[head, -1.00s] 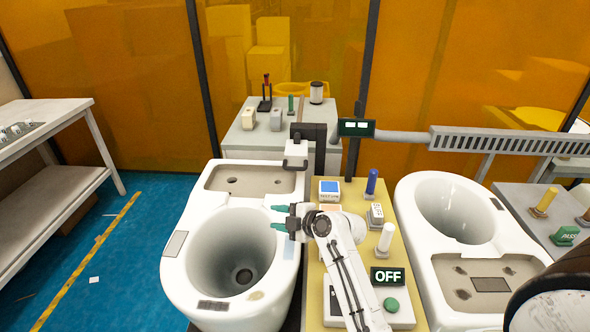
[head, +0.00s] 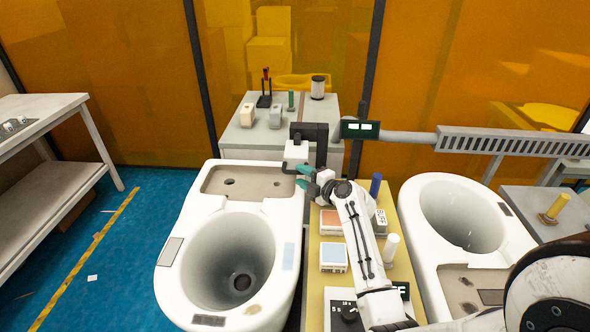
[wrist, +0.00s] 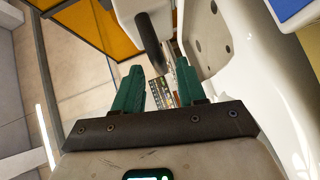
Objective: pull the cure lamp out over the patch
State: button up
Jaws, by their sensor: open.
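The cure lamp appears to be the white box head (head: 297,152) on a dark bracket (head: 318,140) at the far right corner of the left toilet. A dark bar-like handle (wrist: 150,42) on a white body shows in the wrist view, just beyond the fingertips. My gripper (head: 303,177) has teal fingers and is open, just below and beside the lamp head. In the wrist view my gripper (wrist: 158,68) is empty between its fingers. A pale bluish rectangle, probably the patch (head: 289,256), lies on the right rim of the left toilet (head: 180,285).
A yellow work strip with colored pads (head: 333,257), a white cylinder (head: 390,248) and a dial box (head: 346,312) lies beside the toilet. A second toilet (head: 415,210) stands right. A grey cabinet (head: 240,140) stands behind. My arm crosses above the strip.

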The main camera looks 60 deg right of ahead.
aim_at(297, 173)
jog(key=shift+p+x, duration=0.4)
jog(key=shift+x, duration=1.6)
grip_shut()
